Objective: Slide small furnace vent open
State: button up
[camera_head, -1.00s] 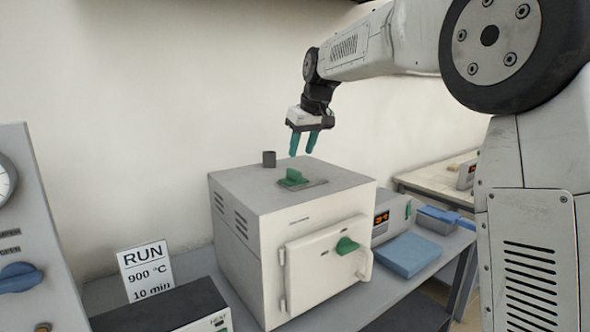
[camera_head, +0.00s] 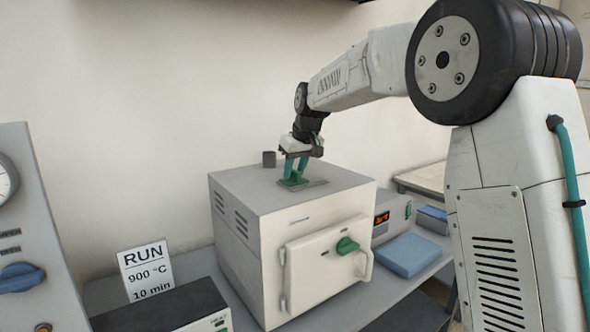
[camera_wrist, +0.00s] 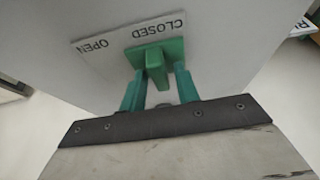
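The small furnace (camera_head: 240,210) is a pale box on the bench, its front door shut. Its green vent slider (camera_head: 294,183) sits on a plate on the furnace top. In the wrist view the slider's raised tab (camera_wrist: 157,70) is at the CLOSED end of the label plate (camera_wrist: 98,44), with OPEN to the left. My gripper (camera_head: 296,172) points down at the slider. In the wrist view my gripper (camera_wrist: 160,84) has its two teal fingers either side of the tab, with a visible gap on each side. Fingertip contact with the slider base is unclear.
A short dark pipe (camera_head: 269,159) stands on the furnace top behind the slider. A RUN 900 °C sign (camera_head: 146,268) and a dark box (camera_head: 165,307) are front left. A controller (camera_head: 391,217) and a blue block (camera_head: 407,255) are to the right.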

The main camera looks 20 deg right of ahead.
grip_shut()
jog(key=shift+w+d, duration=0.25)
jog(key=shift+d, duration=0.6)
jog(key=shift+w+d, duration=0.3)
jog(key=shift+d, duration=0.6)
jog(key=shift+w+d, duration=0.25)
jog(key=shift+d, duration=0.6)
jog(key=shift+o, duration=1.6)
grip_release()
jog(key=shift+d, duration=0.15)
jog(key=shift+r, duration=0.2)
jog(key=a+v, duration=0.1)
jog(key=v, duration=0.6)
jog(key=shift+d+r, duration=0.2)
jog(key=shift+d, duration=0.25)
jog(key=shift+s, duration=0.15)
